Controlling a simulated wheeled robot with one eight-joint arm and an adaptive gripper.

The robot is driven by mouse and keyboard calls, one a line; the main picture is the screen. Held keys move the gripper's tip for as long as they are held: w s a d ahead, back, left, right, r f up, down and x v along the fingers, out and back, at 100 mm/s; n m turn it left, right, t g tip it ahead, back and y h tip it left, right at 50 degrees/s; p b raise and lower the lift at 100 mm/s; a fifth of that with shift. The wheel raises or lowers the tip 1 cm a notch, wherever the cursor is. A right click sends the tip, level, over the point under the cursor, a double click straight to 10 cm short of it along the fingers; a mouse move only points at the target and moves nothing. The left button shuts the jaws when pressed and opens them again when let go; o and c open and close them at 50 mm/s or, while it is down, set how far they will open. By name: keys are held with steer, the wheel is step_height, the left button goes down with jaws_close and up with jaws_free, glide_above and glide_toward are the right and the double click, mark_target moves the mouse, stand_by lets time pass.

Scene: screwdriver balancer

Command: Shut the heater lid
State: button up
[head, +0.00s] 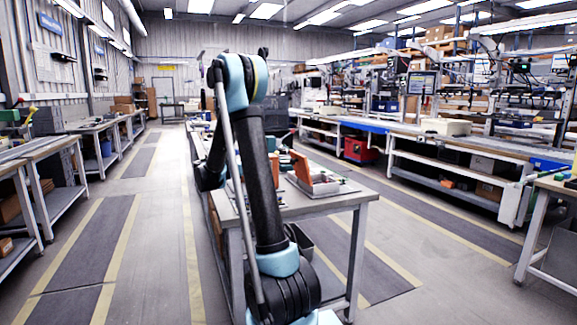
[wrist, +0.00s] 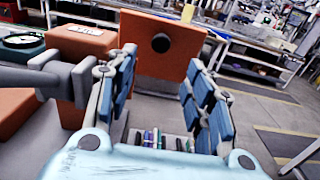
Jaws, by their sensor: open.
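The heater lid (wrist: 160,30) is an orange panel standing raised, facing me, with a dark round knob (wrist: 160,43) on it. In the head view the orange lid (head: 300,167) stands up on the bench, just right of my arm. My gripper (wrist: 161,62) is open and empty, its blue-padded fingers to the left and right below the knob. The lid shows beyond and between the fingertips; I cannot tell how far apart they are. My arm hides the gripper in the head view.
The bench (head: 345,196) holds a light box-like fixture (head: 322,184) beside the lid. Orange blocks (wrist: 22,75) stand left of my gripper in the wrist view. Several small coloured items (wrist: 160,140) lie below the fingers. The aisle (head: 150,240) left of the bench is clear.

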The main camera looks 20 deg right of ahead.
mark_target(291, 162)
steer(key=d, duration=1.1)
steer(key=shift+w+d, duration=0.2)
steer(key=shift+d, duration=0.15)
jaws_close()
